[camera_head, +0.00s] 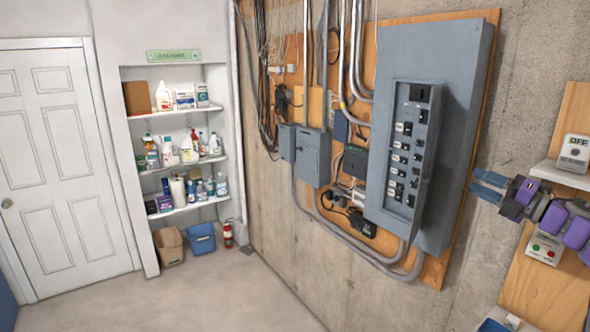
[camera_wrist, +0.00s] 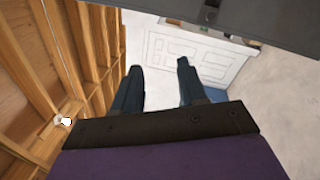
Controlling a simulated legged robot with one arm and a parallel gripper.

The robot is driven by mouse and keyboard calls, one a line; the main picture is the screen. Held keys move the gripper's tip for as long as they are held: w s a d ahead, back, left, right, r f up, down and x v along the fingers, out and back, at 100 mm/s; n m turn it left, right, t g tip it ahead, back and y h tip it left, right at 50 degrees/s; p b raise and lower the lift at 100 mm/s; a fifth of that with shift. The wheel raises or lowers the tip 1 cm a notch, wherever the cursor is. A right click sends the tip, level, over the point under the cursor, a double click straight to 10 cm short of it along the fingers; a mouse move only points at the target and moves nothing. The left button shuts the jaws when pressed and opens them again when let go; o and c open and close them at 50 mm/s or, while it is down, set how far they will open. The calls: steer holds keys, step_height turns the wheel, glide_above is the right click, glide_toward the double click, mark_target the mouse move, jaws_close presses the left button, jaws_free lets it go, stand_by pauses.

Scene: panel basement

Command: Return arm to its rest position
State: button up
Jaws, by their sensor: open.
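My gripper (camera_head: 488,186) reaches in from the right edge of the head view. Its two blue-grey fingers are apart and empty, pointing left toward the grey electrical panel (camera_head: 425,130). In the picture it lies just right of the panel's lower right side; whether it touches the panel I cannot tell, but a gap shows. The panel has a raised face with rows of black breakers (camera_head: 405,160). In the wrist view the gripper's fingers (camera_wrist: 158,75) are spread with nothing between them. A dark grey edge (camera_wrist: 230,20), possibly the panel, crosses the top right there.
A button box (camera_head: 544,245) with red and green buttons is below the arm. Conduits (camera_head: 340,230) run along the wall. The floor (camera_head: 200,290) at left is clear.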

steer(key=w+r+m+t+h+b, duration=0.3)
steer(key=w+r+m+t+h, duration=0.2)
steer(key=w+m+h, duration=0.3)
steer(key=s+a+f+m+g+h+b, duration=0.3)
steer(key=s+a+f+m+g, duration=0.25)
steer(key=s+f+m, duration=0.35)
steer(key=s+a+f+m+g+h+b, duration=0.25)
steer(key=s+a+f+m+g, duration=0.3)
steer(key=f, duration=0.55)
steer(key=s+a+f+m+g+h+b, duration=0.2)
steer(key=s+a+f+m+g+h, duration=0.1)
steer(key=s+a+f+m, duration=0.5)
steer(key=s+a+f+g+y+b, duration=0.1)
steer(key=s+a+f+g, duration=0.2)
steer(key=s, duration=0.7)
steer(key=s+a+f+n+g+y+b, duration=0.1)
steer(key=s+a+f+g+y, duration=0.1)
steer(key=s+a+f, duration=0.6)
steer(key=s+a+f+g+y+b, duration=0.1)
steer(key=s+a+f, duration=0.4)
steer(key=s, duration=0.7)
steer(key=f+g+y, duration=0.1)
steer(key=f+g, duration=0.1)
steer(key=shift+s+a+g+b, duration=0.15)
steer(key=shift+a+g+b, duration=0.2)
steer(key=shift+g, duration=0.05)
steer(key=shift+a, duration=0.3)
